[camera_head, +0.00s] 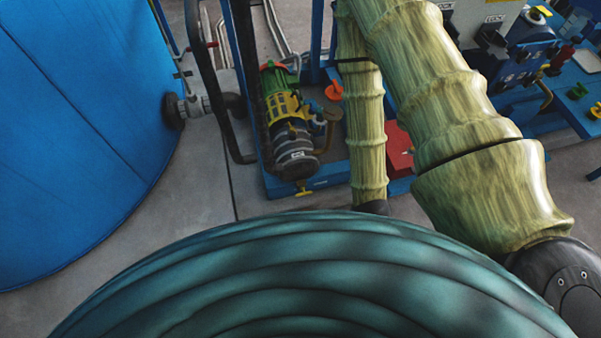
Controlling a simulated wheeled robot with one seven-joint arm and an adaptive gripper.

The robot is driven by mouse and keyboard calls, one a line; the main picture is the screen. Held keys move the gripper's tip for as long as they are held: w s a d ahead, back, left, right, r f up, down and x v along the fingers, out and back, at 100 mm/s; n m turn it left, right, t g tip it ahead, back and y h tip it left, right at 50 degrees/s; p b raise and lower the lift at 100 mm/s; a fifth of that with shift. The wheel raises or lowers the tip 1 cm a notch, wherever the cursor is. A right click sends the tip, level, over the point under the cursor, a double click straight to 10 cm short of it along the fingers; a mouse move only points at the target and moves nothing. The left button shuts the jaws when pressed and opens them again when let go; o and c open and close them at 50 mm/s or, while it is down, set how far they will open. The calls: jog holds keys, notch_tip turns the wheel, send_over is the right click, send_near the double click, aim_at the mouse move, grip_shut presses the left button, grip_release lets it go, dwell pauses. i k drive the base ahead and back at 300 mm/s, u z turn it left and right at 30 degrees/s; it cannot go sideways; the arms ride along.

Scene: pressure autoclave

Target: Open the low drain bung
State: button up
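I cannot make out the low drain bung for certain. A large blue vessel (80,130) fills the left side. A short grey pipe fitting (195,105) with a dark round end stands low at the vessel's right edge. A pump (287,120) with a green and yellow body stands to the right of it on a blue base. A small yellow handle or tap (304,188) sits at the pump's lower end. My gripper is not in view. Yellow-green sleeved arm parts, apparently mine, cross the right half and hide what lies behind them.
Dark bent pipes (207,80) rise between vessel and pump. An orange knob (333,91) and a red box (398,150) are near the sleeved parts. Blue equipment (525,60) stands at upper right. Grey floor (205,180) is clear between vessel and pump base. A teal ribbed cover fills the bottom.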

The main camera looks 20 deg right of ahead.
aim_at(302, 189)
jog(key=z, duration=0.8)
jog(key=k, duration=1.15)
jog(key=u, duration=0.75)
